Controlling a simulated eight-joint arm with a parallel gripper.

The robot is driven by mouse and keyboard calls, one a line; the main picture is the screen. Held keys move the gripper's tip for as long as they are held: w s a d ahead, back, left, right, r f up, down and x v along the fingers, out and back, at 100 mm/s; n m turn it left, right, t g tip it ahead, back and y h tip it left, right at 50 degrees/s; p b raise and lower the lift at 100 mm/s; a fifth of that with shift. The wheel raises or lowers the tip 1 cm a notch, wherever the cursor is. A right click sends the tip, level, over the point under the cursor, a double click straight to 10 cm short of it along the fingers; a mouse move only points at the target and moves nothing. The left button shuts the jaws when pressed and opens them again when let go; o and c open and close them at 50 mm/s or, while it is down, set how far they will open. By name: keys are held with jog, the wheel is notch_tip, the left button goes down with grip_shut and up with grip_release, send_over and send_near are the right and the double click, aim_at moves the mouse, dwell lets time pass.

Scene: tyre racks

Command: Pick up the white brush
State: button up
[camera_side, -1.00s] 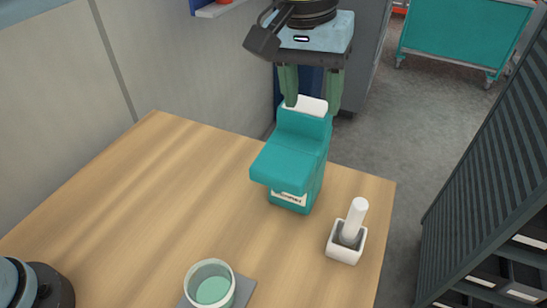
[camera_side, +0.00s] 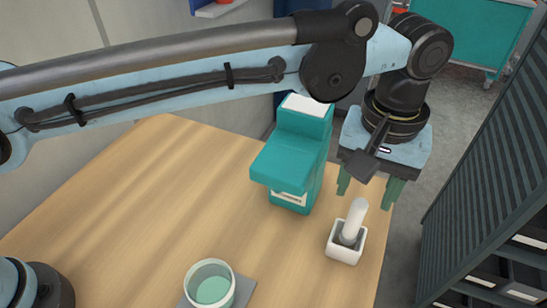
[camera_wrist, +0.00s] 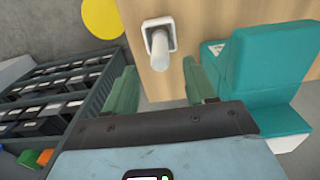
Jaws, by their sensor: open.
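The white brush (camera_side: 356,218) stands upright, slightly tilted, in a small white square holder (camera_side: 344,252) near the right edge of the wooden table. In the wrist view the brush (camera_wrist: 163,42) shows ahead of and between the fingers, with its holder (camera_wrist: 150,27) behind it. My gripper (camera_side: 367,193) has green fingers, spread apart and empty. It hangs above and behind the brush in the side view, not touching it. The wrist view shows both fingers of my gripper (camera_wrist: 160,75) apart.
A teal dispenser-like machine (camera_side: 295,155) stands on the table (camera_side: 150,215) left of the brush. A clear cup with green contents (camera_side: 210,287) sits at the front. A dark slatted rack (camera_side: 480,190) stands right of the table. The table's left part is clear.

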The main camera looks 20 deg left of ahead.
aim_at(356, 215)
jog(key=shift+f, duration=3.7)
grip_shut()
